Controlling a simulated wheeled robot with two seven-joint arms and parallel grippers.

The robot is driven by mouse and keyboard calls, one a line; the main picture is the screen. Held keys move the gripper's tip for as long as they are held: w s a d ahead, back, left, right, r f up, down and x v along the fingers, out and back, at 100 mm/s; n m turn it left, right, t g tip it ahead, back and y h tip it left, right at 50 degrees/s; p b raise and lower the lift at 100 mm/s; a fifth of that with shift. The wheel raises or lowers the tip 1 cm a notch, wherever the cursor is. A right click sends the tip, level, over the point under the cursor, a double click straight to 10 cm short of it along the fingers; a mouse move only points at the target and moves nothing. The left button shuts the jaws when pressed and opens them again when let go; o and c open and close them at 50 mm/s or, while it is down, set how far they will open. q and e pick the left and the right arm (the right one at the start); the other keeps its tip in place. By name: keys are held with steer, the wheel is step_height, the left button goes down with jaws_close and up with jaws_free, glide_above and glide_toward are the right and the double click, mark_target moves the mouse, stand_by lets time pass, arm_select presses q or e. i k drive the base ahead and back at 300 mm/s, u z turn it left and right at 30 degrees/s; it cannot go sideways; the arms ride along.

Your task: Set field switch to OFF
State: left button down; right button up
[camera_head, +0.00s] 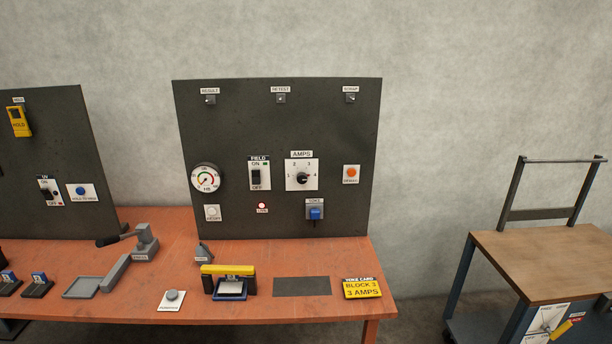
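The field switch (256,178) is a black rocker on a white plate marked FIELD, with ON above and OFF below. It sits on the dark upright panel (230,120), left of the AMPS dial. A small green mark shows by ON at the plate's upper right. The rocker's position is too small to tell. Neither of my grippers is in the head view.
A yellow-topped yoke (228,270) stands on the orange bench (250,312) before the panel. A wooden cart (540,258) stands right.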

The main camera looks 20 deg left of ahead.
mark_target(255, 173)
steer(key=u, duration=0.35)
steer(key=i, duration=1.05)
steer(key=u, duration=0.5)
